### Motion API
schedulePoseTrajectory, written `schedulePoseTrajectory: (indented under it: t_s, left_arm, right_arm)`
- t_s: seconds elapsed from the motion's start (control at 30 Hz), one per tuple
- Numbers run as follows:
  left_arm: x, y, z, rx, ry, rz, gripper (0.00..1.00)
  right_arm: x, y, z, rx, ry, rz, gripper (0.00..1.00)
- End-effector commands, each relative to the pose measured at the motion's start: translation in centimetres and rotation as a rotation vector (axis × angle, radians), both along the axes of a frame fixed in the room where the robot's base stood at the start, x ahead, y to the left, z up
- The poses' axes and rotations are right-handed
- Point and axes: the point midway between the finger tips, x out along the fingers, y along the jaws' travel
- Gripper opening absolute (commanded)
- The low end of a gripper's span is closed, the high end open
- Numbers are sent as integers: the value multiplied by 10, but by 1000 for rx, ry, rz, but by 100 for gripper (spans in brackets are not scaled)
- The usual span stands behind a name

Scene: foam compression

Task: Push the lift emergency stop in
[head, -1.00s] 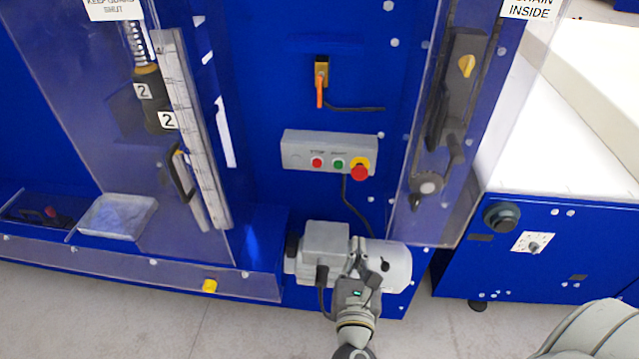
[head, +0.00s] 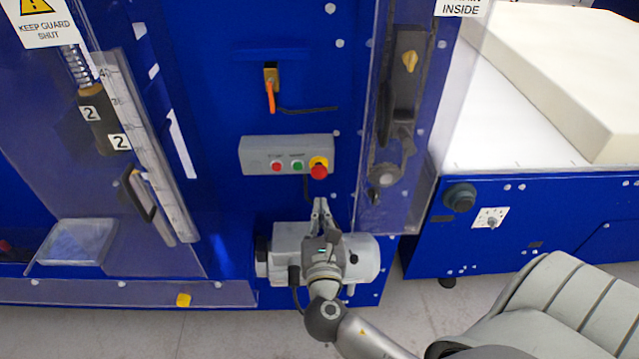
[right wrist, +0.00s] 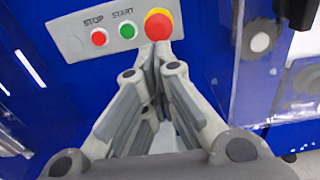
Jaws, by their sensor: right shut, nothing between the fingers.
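The emergency stop is a red mushroom button (head: 319,171) on a yellow collar, at the right end of a grey control box (head: 252,155) on the blue panel. In the right wrist view the red button (right wrist: 158,27) sits just beyond my fingertips, with its yellow collar behind it. My right gripper (head: 321,203) is shut and empty, just below the button in the head view. In the right wrist view its fingertips (right wrist: 155,52) overlap the button's lower edge; I cannot tell whether they touch. My left gripper is not in view.
A red stop button (head: 276,167) and a green start button (head: 298,167) sit left on the same box. A grey motor (head: 362,258) is below, behind my right gripper. A clear guard (head: 420,190) stands to the right. An orange-handled key switch (head: 270,90) is above.

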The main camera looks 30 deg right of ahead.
Motion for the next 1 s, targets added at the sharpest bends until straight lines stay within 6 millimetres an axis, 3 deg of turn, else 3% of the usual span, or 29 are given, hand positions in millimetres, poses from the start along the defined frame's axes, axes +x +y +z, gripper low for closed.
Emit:
schedulePoseTrajectory:
  t_s: [0.2,0.4,1.0]
  left_arm:
    - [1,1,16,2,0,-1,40]
    - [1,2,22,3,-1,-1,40]
    - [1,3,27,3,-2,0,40]
  right_arm:
    - [38,-24,4,-1,0,-2,0]
    - [59,-36,1,0,0,-1,0]
    - [73,-45,1,0,0,-1,0]
